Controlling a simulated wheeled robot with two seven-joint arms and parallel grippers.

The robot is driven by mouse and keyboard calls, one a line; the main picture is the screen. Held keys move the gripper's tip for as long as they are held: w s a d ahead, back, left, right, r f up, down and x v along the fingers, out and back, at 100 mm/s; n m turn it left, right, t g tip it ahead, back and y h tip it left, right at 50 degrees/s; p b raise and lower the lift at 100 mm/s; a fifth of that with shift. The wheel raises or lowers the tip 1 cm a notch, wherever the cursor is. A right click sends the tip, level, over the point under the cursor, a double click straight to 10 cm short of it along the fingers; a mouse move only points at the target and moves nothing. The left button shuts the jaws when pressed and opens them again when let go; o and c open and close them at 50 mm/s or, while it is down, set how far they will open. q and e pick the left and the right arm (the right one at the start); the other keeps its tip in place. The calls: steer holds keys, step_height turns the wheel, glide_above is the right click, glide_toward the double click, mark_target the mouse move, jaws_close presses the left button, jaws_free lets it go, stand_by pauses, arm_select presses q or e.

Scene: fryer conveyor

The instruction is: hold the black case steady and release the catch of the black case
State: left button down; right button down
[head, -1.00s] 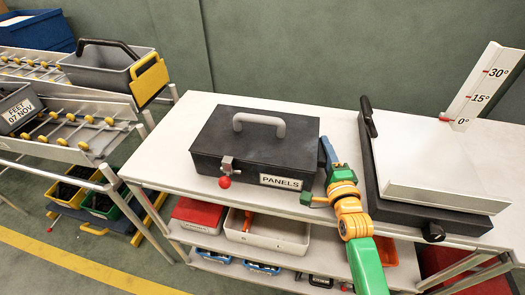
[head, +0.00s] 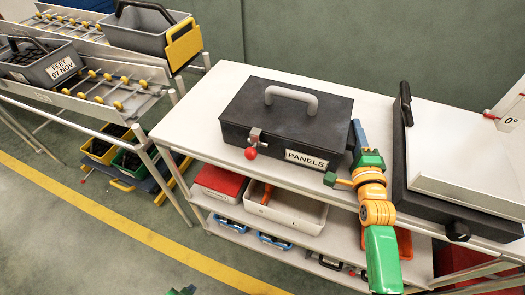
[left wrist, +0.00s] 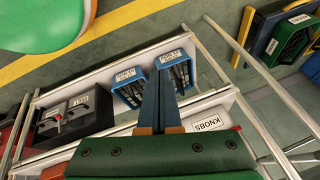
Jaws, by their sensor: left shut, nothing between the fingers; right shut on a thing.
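The black case (head: 300,117), labelled PANELS, lies closed on the white table, its grey handle (head: 291,98) upright on the lid. Its catch (head: 255,139), a small metal piece with a red ball (head: 251,153), is on the front face, left of the label. My right gripper (head: 356,135) is at the case's right side, shut on the case; its fingertips are partly hidden. My left gripper (head: 182,291) barely shows at the bottom edge, well below the case and apart from it. In the left wrist view its blue fingers (left wrist: 160,85) are shut and empty.
A conveyor (head: 95,85) with grey bins (head: 145,38) is at the left. The lower shelf holds a red box (head: 218,182) and a white bin (head: 285,207). The table left of the case is clear.

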arm_select(q)
steer(key=w+d+r+m+t+h, duration=0.2)
steer(key=w+r+m+t, duration=0.15)
steer(key=w+r, duration=0.45)
steer(key=w+d+r+m+t+h, duration=0.25)
steer(key=r+m, duration=0.25)
steer(key=r, duration=0.6)
steer(key=d+r+m+t+h, duration=0.1)
steer(key=d+r+m+h, duration=0.1)
steer(key=r, duration=0.5)
steer(key=d+r+m+h, duration=0.2)
steer(key=d+r+m, duration=0.1)
steer(key=r, duration=0.3)
steer(key=s+d+r+m+t+h, duration=0.1)
steer(key=d+r+m+h, duration=0.1)
steer(key=d+r, duration=0.3)
step_height(320, 180, up, 3)
steer(key=shift+f+m+t, duration=0.2)
steer(key=shift+m+t, duration=0.1)
steer(key=shift+m, duration=0.55)
steer(key=shift+h, duration=0.25)
